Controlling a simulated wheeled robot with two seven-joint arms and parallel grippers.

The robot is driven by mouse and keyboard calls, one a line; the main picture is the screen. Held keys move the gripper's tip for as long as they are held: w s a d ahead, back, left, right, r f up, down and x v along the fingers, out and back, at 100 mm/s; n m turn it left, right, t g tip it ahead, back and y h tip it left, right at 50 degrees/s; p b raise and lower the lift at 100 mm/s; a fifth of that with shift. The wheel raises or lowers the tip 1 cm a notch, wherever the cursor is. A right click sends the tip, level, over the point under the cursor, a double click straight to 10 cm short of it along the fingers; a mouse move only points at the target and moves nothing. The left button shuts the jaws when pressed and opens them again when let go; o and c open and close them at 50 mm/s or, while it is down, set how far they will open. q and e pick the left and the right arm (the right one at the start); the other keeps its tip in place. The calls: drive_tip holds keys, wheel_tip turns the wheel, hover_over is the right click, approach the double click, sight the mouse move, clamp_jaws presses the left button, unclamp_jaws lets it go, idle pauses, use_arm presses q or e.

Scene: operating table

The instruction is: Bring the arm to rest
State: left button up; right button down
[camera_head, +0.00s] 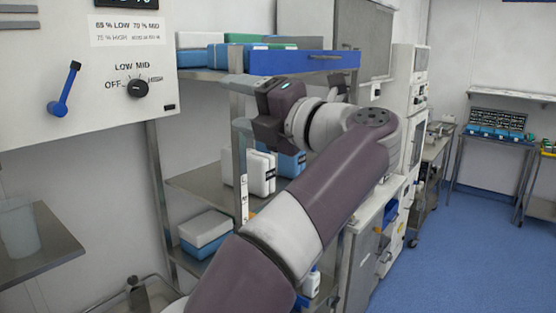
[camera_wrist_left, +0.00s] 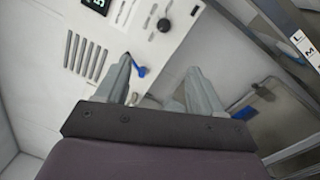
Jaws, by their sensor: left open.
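My left arm reaches up across the middle of the head view. Its gripper (camera_head: 236,102) is raised in front of the metal shelf rack and points left toward the white control panel. In the left wrist view the two grey fingers (camera_wrist_left: 158,68) stand apart with nothing between them. The gripper is open and empty. The white panel (camera_head: 60,100) carries a blue lever (camera_head: 65,90) and a black knob (camera_head: 137,88). The panel also shows beyond the fingers in the left wrist view (camera_wrist_left: 105,45), with a gap between. My right gripper is not in view.
The shelf rack (camera_head: 200,182) behind my arm holds white and blue boxes and a blue drawer (camera_head: 303,62). A side shelf (camera_head: 40,245) with a translucent cup (camera_head: 18,229) stands at lower left. White cabinets stand behind the arm. Blue floor (camera_head: 460,250) is clear at right.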

use_arm(q)
drive_tip(key=w+d+r+m+t+h, duration=0.2)
drive_tip(key=w+d+m+t+h, duration=0.3)
drive_tip(key=w+d+m+t, duration=0.3)
drive_tip(key=w+d+f+m+t+h, duration=0.2)
drive_tip(key=d+f+m+h, duration=0.65)
drive_tip(key=m+h, duration=0.45)
wheel_tip(320, 180, down, 22)
drive_tip(key=s+a+m+g+h, duration=0.1)
drive_tip(key=s+m+g+h, duration=0.15)
drive_tip(key=m+g, duration=0.75)
drive_tip(key=s+a+f+m+g+y, duration=0.2)
drive_tip(key=s+a+f+g, duration=0.1)
drive_tip(key=s+a+f, duration=0.5)
drive_tip(key=s+a+f+m+g+y, duration=0.1)
drive_tip(key=s+a+f+g, duration=0.4)
drive_tip(key=f, duration=0.5)
drive_tip(key=s+a+f+g+y, duration=0.1)
drive_tip(key=s+a+f, duration=0.1)
drive_tip(key=s+a, duration=0.5)
drive_tip(key=s+a+f+n+g+y, duration=0.1)
drive_tip(key=s+a+f, duration=0.1)
drive_tip(key=s+a, duration=0.6)
drive_tip(key=shift+a+f+n+g+y, duration=0.3)
drive_tip(key=shift+a+f+y, duration=0.1)
drive_tip(key=shift+a, duration=0.5)
